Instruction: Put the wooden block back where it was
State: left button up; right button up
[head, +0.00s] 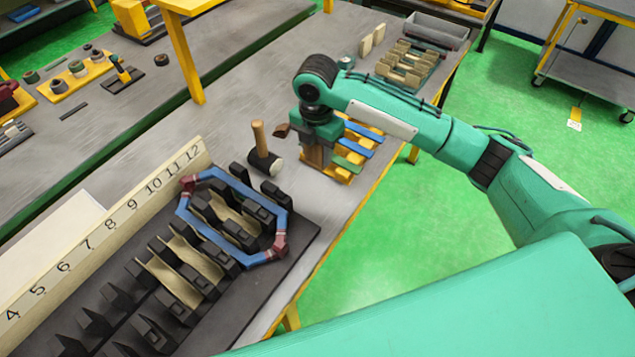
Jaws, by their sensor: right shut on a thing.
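My right gripper (317,136) reaches in from the right and points down near the table's right edge. It is shut on a brown wooden block (315,156), whose lower part shows below the gripper. The block is beside the left ends of blue and green strips on a yellow rack (345,165). I cannot tell whether the block touches the table. My left gripper is not in view.
A mallet (262,150) stands left of the block, handle up. A black slotted fixture (185,270) with a blue coil (229,180) and a numbered board (105,228) fill the lower left. Wooden pieces and a grey bin (437,30) are behind. Bare tabletop lies left of the mallet.

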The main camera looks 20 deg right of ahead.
notch_tip(320, 180, down, 10)
jog(key=shift+r+p, duration=0.15)
jog(key=shift+p, duration=0.75)
notch_tip(320, 180, down, 3)
jog(key=shift+r+p, duration=0.2)
jog(key=shift+p, duration=0.15)
jog(key=shift+f, duration=0.45)
jog(key=shift+f, duration=0.1)
jog(key=o, duration=1.3)
